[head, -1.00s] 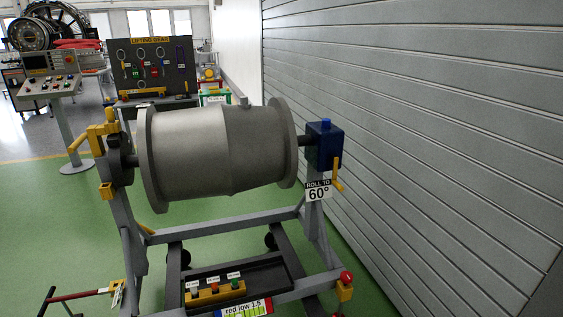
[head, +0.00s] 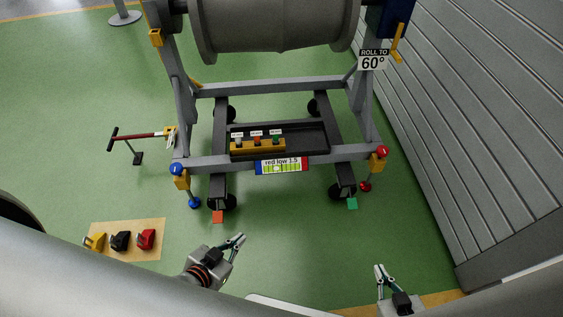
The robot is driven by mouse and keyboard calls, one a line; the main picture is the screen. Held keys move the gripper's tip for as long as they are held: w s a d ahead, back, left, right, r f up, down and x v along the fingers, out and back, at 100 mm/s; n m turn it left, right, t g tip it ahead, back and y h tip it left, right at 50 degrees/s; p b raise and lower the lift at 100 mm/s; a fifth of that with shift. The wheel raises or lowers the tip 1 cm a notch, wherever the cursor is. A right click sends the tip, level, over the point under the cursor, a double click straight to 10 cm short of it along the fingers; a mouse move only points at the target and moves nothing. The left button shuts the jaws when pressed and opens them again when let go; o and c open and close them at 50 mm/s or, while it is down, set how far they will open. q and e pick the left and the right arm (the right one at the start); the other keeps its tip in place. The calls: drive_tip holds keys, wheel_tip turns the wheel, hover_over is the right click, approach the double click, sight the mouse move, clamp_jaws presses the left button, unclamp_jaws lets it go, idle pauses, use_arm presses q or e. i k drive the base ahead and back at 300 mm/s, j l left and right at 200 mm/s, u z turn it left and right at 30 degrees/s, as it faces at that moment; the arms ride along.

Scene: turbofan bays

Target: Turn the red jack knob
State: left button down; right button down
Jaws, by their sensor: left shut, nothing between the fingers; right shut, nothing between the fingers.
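The red jack knob (head: 382,151) sits on top of a yellow jack block at the right front corner of the grey stand (head: 215,162). A red foot (head: 365,187) shows below it near the floor. A blue jack knob (head: 176,169) is at the left front corner. A level gauge marked "red low 1.5" (head: 281,166) is on the front beam between them. My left gripper (head: 240,240) is shut and empty, in front of the stand. My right gripper (head: 380,268) is shut and empty, below and apart from the red knob in the picture.
A grey drum (head: 275,28) rests in the stand, with a "ROLL TO 60°" sign (head: 373,60) at right. A grey slatted wall (head: 475,130) runs along the right. Green floor separates grippers and stand.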

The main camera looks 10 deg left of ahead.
sight(382, 150)
drive_tip(key=i+j, duration=0.2)
drive_tip(key=i, duration=0.35)
drive_tip(key=i+j, duration=0.25)
drive_tip(key=i, duration=0.25)
drive_tip(key=i+j+u, duration=0.1)
drive_tip(key=i, duration=0.45)
drive_tip(key=j, duration=0.1)
